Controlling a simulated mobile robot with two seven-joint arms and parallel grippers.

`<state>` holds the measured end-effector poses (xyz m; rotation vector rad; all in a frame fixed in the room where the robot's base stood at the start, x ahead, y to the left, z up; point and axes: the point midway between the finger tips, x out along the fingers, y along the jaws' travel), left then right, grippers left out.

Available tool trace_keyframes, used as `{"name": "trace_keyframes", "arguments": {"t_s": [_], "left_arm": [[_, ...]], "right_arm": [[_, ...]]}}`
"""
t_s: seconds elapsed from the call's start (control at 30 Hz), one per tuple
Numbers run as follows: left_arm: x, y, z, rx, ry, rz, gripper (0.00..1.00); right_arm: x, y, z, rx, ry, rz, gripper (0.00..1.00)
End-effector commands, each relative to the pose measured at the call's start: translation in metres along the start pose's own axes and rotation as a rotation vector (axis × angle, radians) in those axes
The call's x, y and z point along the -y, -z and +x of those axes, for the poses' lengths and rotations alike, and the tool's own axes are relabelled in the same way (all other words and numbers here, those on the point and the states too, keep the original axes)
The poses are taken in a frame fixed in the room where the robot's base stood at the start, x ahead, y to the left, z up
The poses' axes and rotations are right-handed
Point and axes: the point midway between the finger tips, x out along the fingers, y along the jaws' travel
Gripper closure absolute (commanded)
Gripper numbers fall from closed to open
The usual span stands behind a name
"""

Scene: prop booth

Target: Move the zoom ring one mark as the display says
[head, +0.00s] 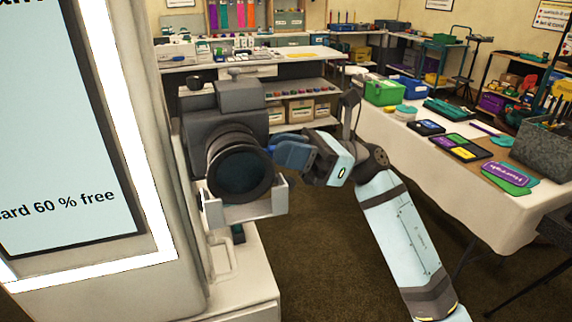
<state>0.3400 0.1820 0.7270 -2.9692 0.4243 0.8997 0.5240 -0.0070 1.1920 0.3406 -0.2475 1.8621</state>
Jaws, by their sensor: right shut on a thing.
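A dark grey camera (228,110) with a wide lens sits in a light grey holder (246,210) on the side of the booth. The ribbed zoom ring (226,150) runs around its lens barrel. My right gripper (277,153) reaches in from the right, shut on the ring's right side; its fingers hide part of the ring. I cannot read any marks on the ring. The display (60,130) at the left is cut off by the picture's edge; its readable text ends in "ard 60 % free". My left gripper is not in view.
A table (455,190) with a white cloth, a green box (384,92) and flat props stands at the right. Shelves and a counter with small items line the back. Brown floor is open between the booth and the table.

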Motion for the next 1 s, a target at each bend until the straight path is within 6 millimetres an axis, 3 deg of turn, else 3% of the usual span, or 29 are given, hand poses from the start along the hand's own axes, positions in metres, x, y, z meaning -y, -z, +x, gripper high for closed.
{"name": "trace_keyframes", "arguments": {"t_s": [0.4, 0.43, 0.47, 0.77, 0.87, 1.0], "left_arm": [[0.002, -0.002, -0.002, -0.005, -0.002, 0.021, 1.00], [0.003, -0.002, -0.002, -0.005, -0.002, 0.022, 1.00], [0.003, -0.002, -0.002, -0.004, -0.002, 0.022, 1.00], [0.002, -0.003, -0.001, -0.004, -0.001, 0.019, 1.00], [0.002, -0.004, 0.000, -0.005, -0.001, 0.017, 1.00], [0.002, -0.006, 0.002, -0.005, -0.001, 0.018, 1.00]], "right_arm": [[0.000, 0.002, -0.001, 0.024, 0.001, 0.001, 1.00], [0.000, 0.002, -0.001, 0.024, 0.001, 0.001, 0.78], [0.000, 0.002, -0.001, 0.024, 0.001, 0.001, 0.72], [0.000, 0.002, -0.002, 0.023, 0.001, 0.001, 0.72], [0.001, 0.003, -0.010, 0.022, 0.002, 0.001, 0.72], [0.001, 0.004, -0.034, 0.021, 0.005, 0.002, 0.72]]}}
